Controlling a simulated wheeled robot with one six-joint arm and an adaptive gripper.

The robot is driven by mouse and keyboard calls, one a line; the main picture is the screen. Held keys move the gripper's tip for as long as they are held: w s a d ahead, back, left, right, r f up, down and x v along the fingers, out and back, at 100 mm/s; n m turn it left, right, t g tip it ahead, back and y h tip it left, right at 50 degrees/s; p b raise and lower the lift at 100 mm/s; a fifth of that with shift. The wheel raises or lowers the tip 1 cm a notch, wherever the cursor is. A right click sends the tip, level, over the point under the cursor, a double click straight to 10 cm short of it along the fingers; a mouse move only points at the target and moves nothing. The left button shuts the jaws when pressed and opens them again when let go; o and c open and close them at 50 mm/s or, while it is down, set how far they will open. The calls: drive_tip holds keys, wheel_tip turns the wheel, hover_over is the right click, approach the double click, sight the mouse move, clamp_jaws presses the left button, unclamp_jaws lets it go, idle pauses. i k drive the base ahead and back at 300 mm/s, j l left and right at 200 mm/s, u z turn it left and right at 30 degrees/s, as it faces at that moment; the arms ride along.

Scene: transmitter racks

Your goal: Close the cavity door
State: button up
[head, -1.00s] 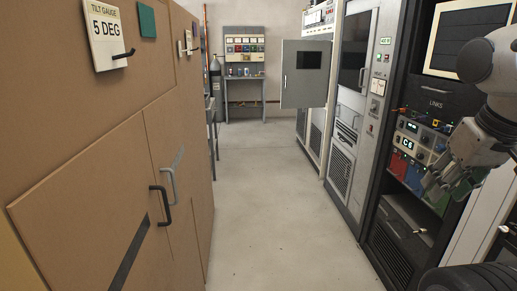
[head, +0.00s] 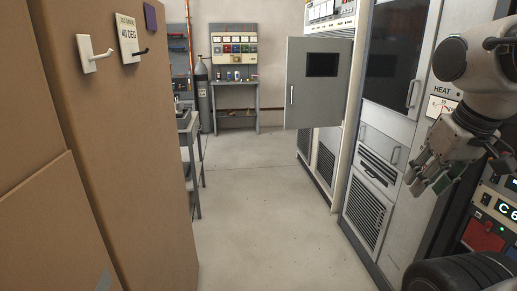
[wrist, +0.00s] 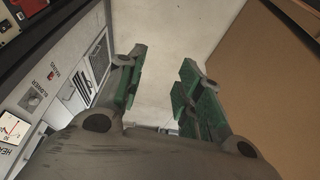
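The cavity door (head: 317,82) is a grey panel with a dark window and a pale vertical handle (head: 291,95) near its left edge. In the head view it stands swung open into the aisle from the cream rack (head: 336,100) on the right. My gripper (head: 428,180) is at the right of the head view, well nearer than the door and apart from it. In the wrist view the two green-padded fingers (wrist: 158,90) are spread with only floor between them. My gripper is open and empty. The cavity behind the door is hidden.
A tan cabinet (head: 120,150) with hooks lines the left. A cart (head: 190,150) and a gas cylinder (head: 203,98) stand beyond it. A bench (head: 235,85) stands at the back wall. Grey racks (head: 385,150) line the right. The aisle floor (head: 245,200) is clear.

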sight(317, 72)
drive_tip(key=i+z, duration=0.2)
drive_tip(key=i, duration=0.5)
drive_tip(key=i+j+z, duration=0.2)
drive_tip(key=i, duration=0.5)
drive_tip(key=l, duration=0.1)
